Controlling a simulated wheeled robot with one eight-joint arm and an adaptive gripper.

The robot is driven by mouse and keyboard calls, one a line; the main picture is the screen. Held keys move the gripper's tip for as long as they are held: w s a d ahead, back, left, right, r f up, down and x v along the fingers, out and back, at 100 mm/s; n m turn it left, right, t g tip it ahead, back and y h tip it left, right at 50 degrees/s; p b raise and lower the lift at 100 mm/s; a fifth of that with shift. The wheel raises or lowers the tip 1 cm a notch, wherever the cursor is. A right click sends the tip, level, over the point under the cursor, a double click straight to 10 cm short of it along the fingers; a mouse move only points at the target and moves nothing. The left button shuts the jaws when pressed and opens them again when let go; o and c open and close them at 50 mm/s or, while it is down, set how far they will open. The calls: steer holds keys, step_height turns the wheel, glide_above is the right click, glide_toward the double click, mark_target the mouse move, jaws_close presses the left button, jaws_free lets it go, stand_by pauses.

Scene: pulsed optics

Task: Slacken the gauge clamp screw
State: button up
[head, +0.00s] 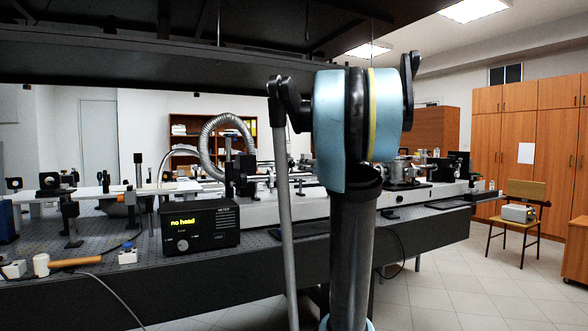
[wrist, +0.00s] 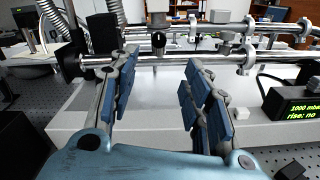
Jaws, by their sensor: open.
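In the wrist view, my gripper (wrist: 162,70) is open, with its blue finger pads wide apart and nothing between them. Beyond the fingertips, a metal pipe (wrist: 165,58) runs across the picture. A dark round knob (wrist: 158,42) sits at the pipe's upper side, roughly between the fingertips; I cannot tell for sure that it is the gauge clamp screw. No contact with it shows. A black gauge display (wrist: 293,105) at the right reads "1000 mbar" and "rise: no". In the head view, my arm covers the middle and hides my gripper.
A long white housing (wrist: 160,120) lies under the pipe. A second pipe with clamps (wrist: 250,30) runs behind. The optical table (head: 110,275) carries a black "no head" box (head: 200,227), a mallet (head: 70,262) and several optic mounts. A dark shelf (head: 110,60) hangs overhead.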

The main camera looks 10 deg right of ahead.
mark_target(293, 164)
steer(key=x, duration=1.4)
steer(key=shift+a, duration=0.1)
steer(key=shift+c, duration=0.5)
jaws_close()
